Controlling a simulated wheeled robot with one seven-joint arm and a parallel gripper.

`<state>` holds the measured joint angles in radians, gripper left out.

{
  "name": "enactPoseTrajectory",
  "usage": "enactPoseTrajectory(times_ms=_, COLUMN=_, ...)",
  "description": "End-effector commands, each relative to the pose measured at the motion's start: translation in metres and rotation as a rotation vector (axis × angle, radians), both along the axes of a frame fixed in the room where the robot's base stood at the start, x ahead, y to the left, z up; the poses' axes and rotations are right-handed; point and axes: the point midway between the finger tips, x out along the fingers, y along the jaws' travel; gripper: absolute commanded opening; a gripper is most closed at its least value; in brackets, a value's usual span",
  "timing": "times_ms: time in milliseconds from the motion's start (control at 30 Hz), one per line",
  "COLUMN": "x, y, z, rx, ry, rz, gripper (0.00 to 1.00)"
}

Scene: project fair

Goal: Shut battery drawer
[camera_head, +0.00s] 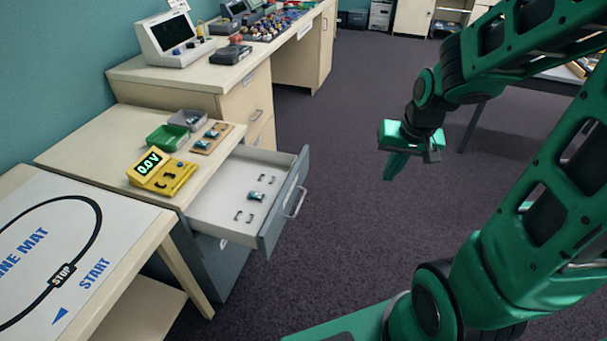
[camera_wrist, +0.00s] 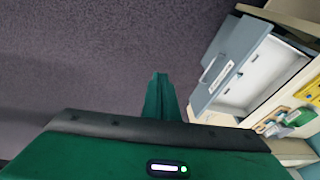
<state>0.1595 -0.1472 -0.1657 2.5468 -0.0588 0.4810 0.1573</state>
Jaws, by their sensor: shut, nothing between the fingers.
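The battery drawer (camera_head: 227,204) is pulled open from the cabinet below the wooden top. It has a grey-blue front (camera_head: 284,207) with a silver bar handle (camera_head: 297,202). Inside lie a small teal battery-like piece (camera_head: 255,196) and several dark clips. In the wrist view the open drawer (camera_wrist: 262,82) shows at the upper right, its front (camera_wrist: 228,66) facing left. My gripper (camera_head: 391,176) is shut and empty. It hangs over open floor to the right of the drawer front, clear of it. In the wrist view the closed fingers (camera_wrist: 160,82) point away from the drawer.
On the cabinet top (camera_head: 104,136) stand a yellow meter (camera_head: 160,173) reading 0.0V, a green tray (camera_head: 168,137), a grey tray (camera_head: 187,120) and a wooden battery board (camera_head: 212,138). A line-mat table (camera_head: 112,225) stands at front left. Dark carpet (camera_head: 345,120) is free between drawer and gripper.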

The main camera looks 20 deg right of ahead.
Motion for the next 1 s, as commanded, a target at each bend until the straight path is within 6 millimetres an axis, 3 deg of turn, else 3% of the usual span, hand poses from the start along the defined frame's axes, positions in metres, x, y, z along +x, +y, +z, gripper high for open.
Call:
enactPoseTrajectory(times_ms=200, x=0.082, y=0.039, z=-0.049, rx=0.064, ry=-0.149, rz=0.020, gripper=0.00)
enactPoseTrajectory(times_ms=400, x=0.135, y=0.075, z=-0.084, rx=0.143, ry=-0.273, rz=-0.001, gripper=0.00)
enactPoseTrajectory(times_ms=600, x=0.159, y=0.094, z=-0.101, rx=0.194, ry=-0.343, rz=-0.027, gripper=0.00)
enactPoseTrajectory(times_ms=1000, x=0.180, y=0.101, z=-0.127, rx=0.205, ry=-0.359, rz=-0.036, gripper=0.00)
